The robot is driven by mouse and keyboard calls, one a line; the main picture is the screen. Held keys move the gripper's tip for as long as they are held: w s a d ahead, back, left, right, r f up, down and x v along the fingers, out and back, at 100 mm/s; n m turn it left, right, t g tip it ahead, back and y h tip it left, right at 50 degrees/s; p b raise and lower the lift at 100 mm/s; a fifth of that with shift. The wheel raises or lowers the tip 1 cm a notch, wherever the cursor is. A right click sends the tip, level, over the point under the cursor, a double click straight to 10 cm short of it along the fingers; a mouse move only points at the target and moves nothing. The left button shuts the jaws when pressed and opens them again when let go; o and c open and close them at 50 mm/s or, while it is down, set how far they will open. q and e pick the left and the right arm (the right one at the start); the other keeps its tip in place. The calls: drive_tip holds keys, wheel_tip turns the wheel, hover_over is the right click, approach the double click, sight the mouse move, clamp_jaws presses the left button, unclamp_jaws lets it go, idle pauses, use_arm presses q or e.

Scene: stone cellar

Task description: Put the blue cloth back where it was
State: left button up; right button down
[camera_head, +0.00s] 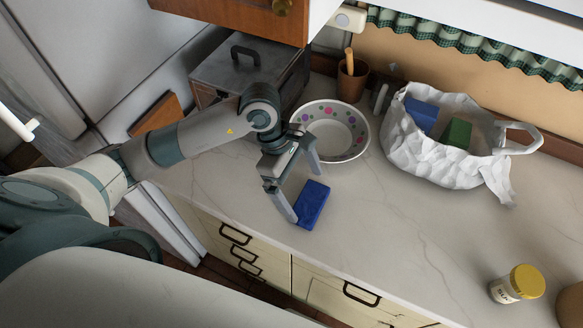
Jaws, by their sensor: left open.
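A blue folded-looking block (314,203), which may be the blue cloth, lies flat on the pale marbled counter near its front edge. My left gripper (304,196) is open over it, one finger at its left side and the other near its upper end; I cannot tell whether either touches it. A second blue item (422,114) sits in a white bag (437,169) beside a green item (457,133). I cannot tell for sure which blue item is the cloth. My right gripper does not show.
A white bowl with coloured dots (336,141) stands just behind my left gripper. A brown pot with a wooden handle (352,82) and a metal box (246,68) are farther back. A yellow-lidded jar (516,284) stands at the right front. The counter's middle (400,235) is clear.

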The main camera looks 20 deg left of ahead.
use_arm(q)
drive_tip(key=b+v, duration=0.2)
drive_tip(key=v, duration=0.6)
drive_tip(key=shift+b, duration=0.4)
